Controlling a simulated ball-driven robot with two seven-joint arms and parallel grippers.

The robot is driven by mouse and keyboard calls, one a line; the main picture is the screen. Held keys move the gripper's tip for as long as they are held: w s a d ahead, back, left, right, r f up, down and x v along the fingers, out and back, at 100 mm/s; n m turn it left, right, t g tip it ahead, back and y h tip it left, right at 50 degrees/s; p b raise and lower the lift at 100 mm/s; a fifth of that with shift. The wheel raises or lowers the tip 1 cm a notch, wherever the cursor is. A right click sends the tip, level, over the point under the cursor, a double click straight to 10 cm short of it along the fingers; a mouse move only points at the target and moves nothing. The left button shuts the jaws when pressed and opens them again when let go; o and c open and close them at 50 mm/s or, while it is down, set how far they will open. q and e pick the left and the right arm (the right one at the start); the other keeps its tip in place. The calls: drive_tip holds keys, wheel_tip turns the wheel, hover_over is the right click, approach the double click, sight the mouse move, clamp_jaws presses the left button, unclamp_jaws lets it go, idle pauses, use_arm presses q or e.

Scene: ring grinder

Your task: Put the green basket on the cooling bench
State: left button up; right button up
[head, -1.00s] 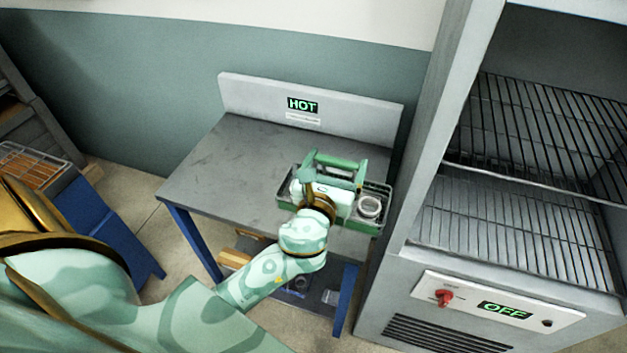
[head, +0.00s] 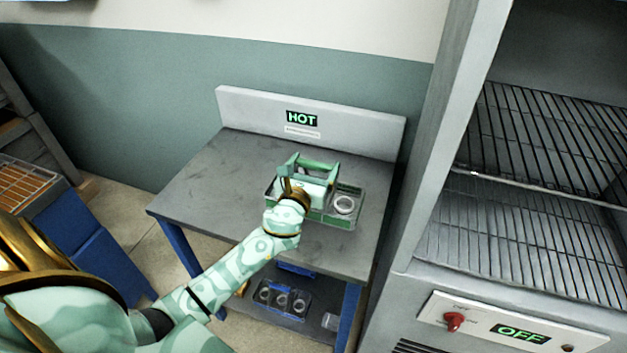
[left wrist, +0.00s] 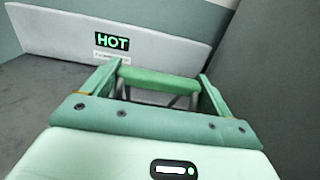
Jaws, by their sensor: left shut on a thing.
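The green basket (head: 342,217) is over the right part of the cooling bench (head: 225,190), a grey-topped bench with blue legs and a "HOT" sign on its back panel. A pale ring (head: 345,204) lies in the basket's right part. My left gripper (head: 311,163) is shut on the basket's green handle, which shows between the fingers in the left wrist view (left wrist: 160,83). The gripper and forearm hide the basket's left part. I cannot tell whether its bottom touches the bench top. My right gripper is not in view.
A grey oven or cabinet (head: 425,170) with wire racks and an "OFF" display stands close on the right. The bench's left part is clear. A blue tray (head: 283,300) with rings sits below the bench. A blue stand with a wire rack (head: 25,180) is at left.

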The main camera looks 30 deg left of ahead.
use_arm(q)
drive_tip(key=f+b, duration=0.1)
drive_tip(key=f, duration=0.1)
drive_tip(key=f+b, duration=0.1)
drive_tip(key=shift+w+a+f, duration=0.15)
drive_tip(key=shift+a+f, duration=0.05)
drive_tip(key=shift+f, duration=0.15)
drive_tip(key=shift+r, duration=0.15)
drive_tip(key=o, duration=1.4)
drive_tip(key=shift+f, duration=0.25)
drive_tip(key=shift+r, duration=0.25)
drive_tip(key=v, duration=1.2)
drive_tip(key=shift+f, duration=0.15)
